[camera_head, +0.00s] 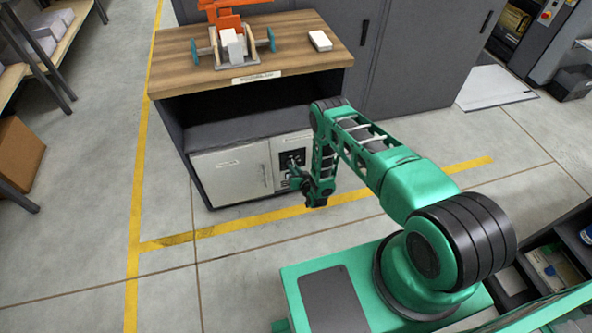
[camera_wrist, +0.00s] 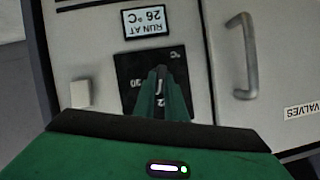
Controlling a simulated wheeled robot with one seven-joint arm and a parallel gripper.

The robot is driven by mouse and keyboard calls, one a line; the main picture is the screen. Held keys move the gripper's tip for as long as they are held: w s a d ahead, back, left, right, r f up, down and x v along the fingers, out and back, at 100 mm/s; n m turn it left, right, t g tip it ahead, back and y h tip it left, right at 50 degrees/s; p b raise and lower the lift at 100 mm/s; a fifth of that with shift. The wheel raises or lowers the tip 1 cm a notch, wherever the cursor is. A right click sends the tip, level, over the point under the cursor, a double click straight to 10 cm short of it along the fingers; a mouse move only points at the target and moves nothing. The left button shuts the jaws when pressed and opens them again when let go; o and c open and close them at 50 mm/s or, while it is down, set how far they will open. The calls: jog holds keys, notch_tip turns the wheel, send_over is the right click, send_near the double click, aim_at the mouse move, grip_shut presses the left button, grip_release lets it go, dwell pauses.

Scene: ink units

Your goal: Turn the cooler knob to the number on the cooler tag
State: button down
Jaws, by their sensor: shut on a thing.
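The cooler tag (camera_wrist: 146,22) shows upside down in the wrist view and reads "RUN AT 26 °C". The black dial plate (camera_wrist: 127,66) lies beside it, with "°C" and small numbers; I make out a "20" at its left, and the others are partly covered. My gripper (camera_wrist: 160,76) is in front of the plate, its green fingers shut on the cooler knob, which they almost wholly hide. The knob's pointer cannot be read. In the head view my gripper (camera_head: 293,172) reaches the dark plate (camera_head: 291,158) on the cabinet front.
A door with a grey handle (camera_wrist: 241,55) and a "VALVES" label (camera_wrist: 303,112) is beside the cooler panel. A small pale block (camera_wrist: 80,93) sticks out on the other side. The wooden bench top (camera_head: 180,64) above carries an orange and grey fixture (camera_head: 229,40) and a white box (camera_head: 320,40).

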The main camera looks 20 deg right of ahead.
jog(key=m+y, duration=0.1)
jog(key=m, duration=0.1)
jog(key=m+y, duration=0.1)
jog(key=shift+d+f+m+t, duration=0.2)
jog(key=shift+d+m+t, duration=0.2)
dwell(0.6)
jog(key=c, duration=1.8)
grip_release()
jog(key=v, duration=1)
jog(key=shift+s+d, duration=0.2)
jog(key=shift+s, duration=0.1)
jog(key=shift+f, duration=0.1)
